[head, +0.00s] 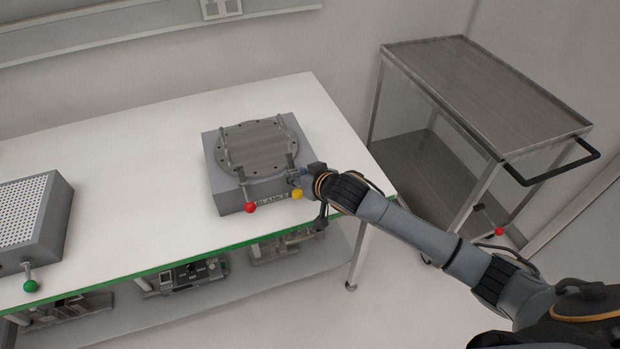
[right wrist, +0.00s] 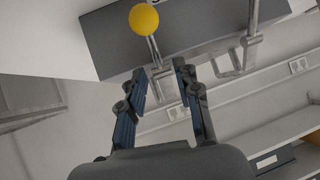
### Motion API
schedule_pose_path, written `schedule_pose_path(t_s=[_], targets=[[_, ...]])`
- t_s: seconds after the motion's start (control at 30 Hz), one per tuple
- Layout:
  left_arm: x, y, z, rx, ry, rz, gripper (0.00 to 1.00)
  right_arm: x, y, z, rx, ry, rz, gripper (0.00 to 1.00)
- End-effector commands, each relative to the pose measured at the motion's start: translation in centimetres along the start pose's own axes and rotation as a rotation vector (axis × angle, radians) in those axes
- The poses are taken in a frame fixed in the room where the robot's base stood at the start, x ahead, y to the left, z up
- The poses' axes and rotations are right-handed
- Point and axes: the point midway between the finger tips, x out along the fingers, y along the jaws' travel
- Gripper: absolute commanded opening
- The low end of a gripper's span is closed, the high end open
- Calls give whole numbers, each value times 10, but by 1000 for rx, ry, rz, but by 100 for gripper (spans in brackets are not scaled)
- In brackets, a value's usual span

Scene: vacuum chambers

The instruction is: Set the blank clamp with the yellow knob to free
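The yellow knob (head: 297,194) sits on a short lever at the front right of the grey block labelled BLANKS (head: 232,199). A round metal blank (head: 258,148) lies on top of the block, with clamp arms over its rim. A red knob (head: 250,208) is on another lever to the left. My right gripper (head: 296,178) is right beside the yellow knob's lever. In the right wrist view the yellow knob (right wrist: 144,19) lies beyond the fingertips, and the fingers of the gripper (right wrist: 160,73) are apart, with the lever rod reaching towards the gap. My left gripper is not in view.
The block stands on a white table (head: 130,150) with a green edge. A perforated grey box (head: 57,215) with a green knob (head: 31,286) is at the left. A metal cart (head: 480,90) stands at the right. Equipment lies on the lower shelf.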

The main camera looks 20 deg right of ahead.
Motion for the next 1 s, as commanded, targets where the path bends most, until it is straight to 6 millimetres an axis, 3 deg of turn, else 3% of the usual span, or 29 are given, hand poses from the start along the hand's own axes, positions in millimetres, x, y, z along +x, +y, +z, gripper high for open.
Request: schedule_pose_path(t_s=[0.5, 0.7, 1.0], targets=[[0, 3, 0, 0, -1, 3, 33, -94, 1, 1, -1, 0, 1, 33], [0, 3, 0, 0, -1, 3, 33, -108, 1, 0, 0, 0, 1, 33], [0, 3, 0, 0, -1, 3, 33, -109, 1, 0, 0, 0, 1, 33]])
